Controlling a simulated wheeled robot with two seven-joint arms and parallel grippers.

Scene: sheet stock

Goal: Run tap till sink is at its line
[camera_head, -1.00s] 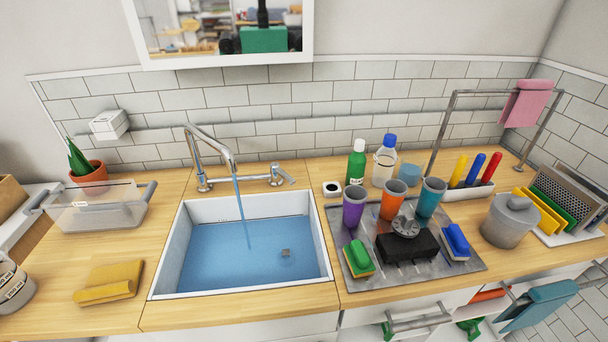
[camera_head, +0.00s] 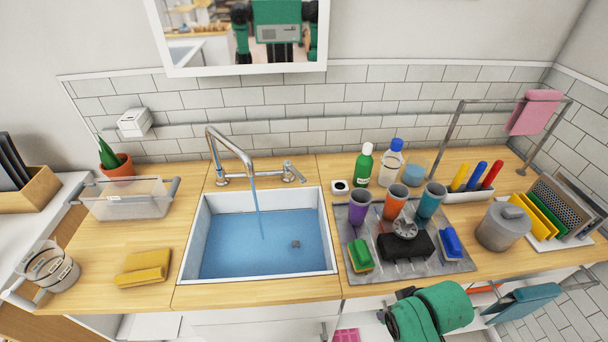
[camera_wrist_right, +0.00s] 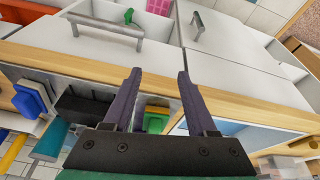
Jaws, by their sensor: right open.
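The tap (camera_head: 232,150) is a silver spout that arches over the white sink (camera_head: 285,199). A thin stream falls from it into blue water (camera_head: 270,252), which covers the sink floor, with white wall showing above it. A small dark drain piece shows through the water. I cannot make out a fill line clearly. The tap's handle (camera_head: 292,173) stands to the right of the spout. My right gripper (camera_wrist_right: 158,72) is open and empty in the right wrist view, with the counter edge behind it. In the head view only my green right arm shows, low right, apart from the tap. My left gripper is not in view.
Right of the sink, a metal tray (camera_head: 388,274) holds cups, sponges and a black block. Bottles (camera_head: 390,162) stand behind it. A yellow cloth (camera_head: 144,268) and a clear bin (camera_head: 130,206) are to the left. Bare wood fronts the sink.

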